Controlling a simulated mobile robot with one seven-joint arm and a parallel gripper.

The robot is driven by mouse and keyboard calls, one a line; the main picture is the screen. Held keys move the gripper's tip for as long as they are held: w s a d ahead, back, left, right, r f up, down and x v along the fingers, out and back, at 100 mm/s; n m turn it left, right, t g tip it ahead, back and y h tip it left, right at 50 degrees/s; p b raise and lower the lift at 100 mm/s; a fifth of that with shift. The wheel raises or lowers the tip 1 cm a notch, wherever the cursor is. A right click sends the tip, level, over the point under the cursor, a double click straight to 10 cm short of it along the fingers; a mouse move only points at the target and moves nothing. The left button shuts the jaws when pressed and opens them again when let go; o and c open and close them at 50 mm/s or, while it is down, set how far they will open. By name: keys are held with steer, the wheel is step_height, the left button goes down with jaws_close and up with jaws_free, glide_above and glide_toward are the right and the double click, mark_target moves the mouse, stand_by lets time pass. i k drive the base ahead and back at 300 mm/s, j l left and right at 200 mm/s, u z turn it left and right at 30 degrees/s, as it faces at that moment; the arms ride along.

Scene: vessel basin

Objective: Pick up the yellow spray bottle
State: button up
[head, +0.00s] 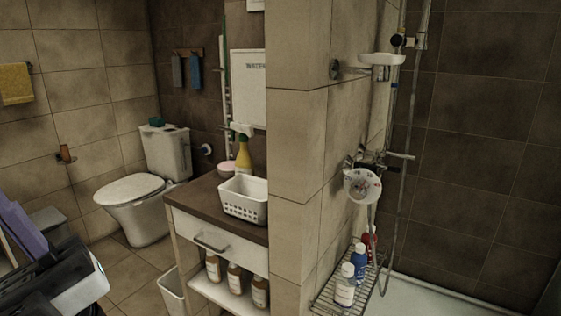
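The yellow spray bottle (243,157) with a white spray head stands upright on the brown top of a small white cabinet (197,199), near the wall. The white perforated basket (244,205) stands in front of it and may hide its base. A pink round container (227,169) is just left of the bottle. Part of my arm shows at the lower left, well apart from the bottle. My gripper's fingers cannot be seen.
A tiled wall corner (298,130) rises close to the right of the cabinet. Brown bottles (235,278) stand on its lower shelf. A toilet (140,200) is at the left, a bin (172,293) beside the cabinet. A wire rack (325,299) with bottles is at the lower right.

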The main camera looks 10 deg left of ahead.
mark_target(244, 164)
steer(key=i+j+z, duration=0.15)
steer(key=j, duration=0.15)
steer(key=j+z, duration=0.15)
steer(key=j, duration=0.2)
steer(key=i+j+z, duration=0.1)
steer(key=j, duration=0.25)
steer(key=i+j, duration=0.1)
steer(key=j, duration=0.4)
steer(key=i+j+z, duration=0.15)
steer(key=j, duration=0.9)
steer(key=i+j+z, duration=0.1)
steer(key=j, duration=0.4)
